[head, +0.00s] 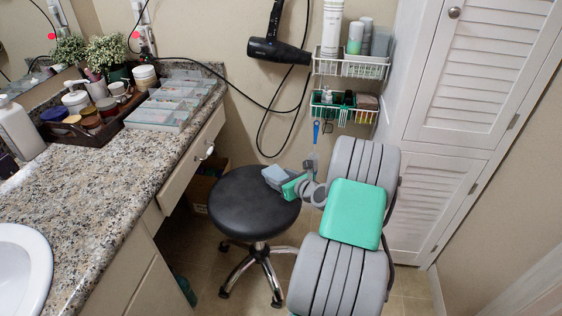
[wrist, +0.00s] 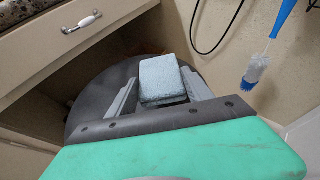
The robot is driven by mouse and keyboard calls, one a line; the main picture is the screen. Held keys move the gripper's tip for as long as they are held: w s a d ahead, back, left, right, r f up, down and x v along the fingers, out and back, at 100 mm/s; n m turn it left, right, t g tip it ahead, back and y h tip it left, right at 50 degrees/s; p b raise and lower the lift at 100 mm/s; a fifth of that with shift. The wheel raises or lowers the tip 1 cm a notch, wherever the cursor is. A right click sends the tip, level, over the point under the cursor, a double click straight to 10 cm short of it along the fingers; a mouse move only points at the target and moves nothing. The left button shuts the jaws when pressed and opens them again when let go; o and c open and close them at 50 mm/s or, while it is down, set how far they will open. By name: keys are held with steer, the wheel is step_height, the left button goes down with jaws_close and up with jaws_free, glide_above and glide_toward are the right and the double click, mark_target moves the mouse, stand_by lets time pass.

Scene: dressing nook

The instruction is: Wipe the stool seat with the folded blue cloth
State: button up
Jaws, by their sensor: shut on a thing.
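The stool seat (head: 246,205) is round and black, on a chrome base with casters. It stands beside the counter drawers in the head view and shows as a dark disc in the wrist view (wrist: 92,98). The folded blue cloth (head: 274,175) is a pale blue pad at the seat's upper right edge; it also shows in the wrist view (wrist: 158,78). My gripper (head: 285,184) is shut on the cloth, whose folded layers stick out past the fingers. The cloth is over the seat; I cannot tell whether it touches.
A granite counter (head: 100,190) with a drawer is at the left. A hair dryer (head: 277,47) hangs on the wall with a loose cord. Wire baskets (head: 350,66) and a blue-handled brush (head: 316,131) hang behind my arm. A white louvered cabinet (head: 455,130) stands at the right.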

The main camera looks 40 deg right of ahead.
steer(key=shift+r+p, duration=1.3)
steer(key=shift+r, duration=0.35)
